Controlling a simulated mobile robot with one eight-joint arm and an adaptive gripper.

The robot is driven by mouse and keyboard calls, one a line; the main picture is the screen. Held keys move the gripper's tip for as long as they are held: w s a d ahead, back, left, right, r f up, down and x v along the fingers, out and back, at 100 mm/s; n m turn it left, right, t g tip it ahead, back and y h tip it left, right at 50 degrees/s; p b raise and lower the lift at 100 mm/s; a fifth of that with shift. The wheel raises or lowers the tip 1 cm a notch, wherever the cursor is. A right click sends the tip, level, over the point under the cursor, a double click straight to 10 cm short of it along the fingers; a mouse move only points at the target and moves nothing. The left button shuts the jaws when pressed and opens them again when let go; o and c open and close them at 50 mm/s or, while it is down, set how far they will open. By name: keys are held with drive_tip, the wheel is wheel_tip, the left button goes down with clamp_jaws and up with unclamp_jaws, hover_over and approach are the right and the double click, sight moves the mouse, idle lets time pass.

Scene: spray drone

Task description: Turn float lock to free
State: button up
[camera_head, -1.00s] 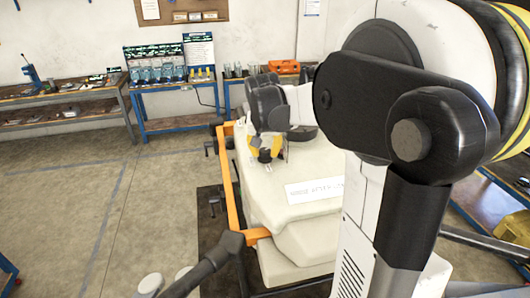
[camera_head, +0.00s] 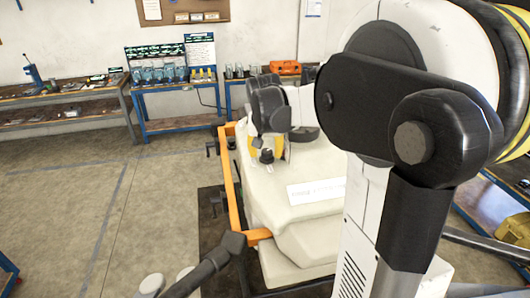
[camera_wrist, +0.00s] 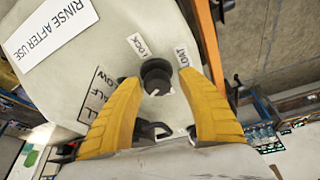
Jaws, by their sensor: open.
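In the wrist view, a round black knob (camera_wrist: 156,72) stands on the cream tank (camera_wrist: 110,45). A LOCK label (camera_wrist: 139,44) is above it, and a label reading "OAT" (camera_wrist: 182,55), partly covered, is to its upper right. White marks show on the knob's lower side, but its setting is unclear. My gripper (camera_wrist: 159,80) is open, with one yellow finger on each side of the knob. Small gaps show beside it; I cannot tell whether either finger touches. In the head view my gripper (camera_head: 267,153) is over the tank's far part, and the knob is hidden.
A black hook-like part (camera_wrist: 152,129) is between the fingers, below the knob. A "RINSE AFTER USE" label (camera_wrist: 52,35) is on the tank. An orange frame rail (camera_head: 232,195) runs along the tank's left side. A blue bench (camera_head: 185,122) stands behind, and the left floor is clear.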

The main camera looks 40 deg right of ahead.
drive_tip(key=shift+d, duration=0.1)
drive_tip(key=v, duration=0.8)
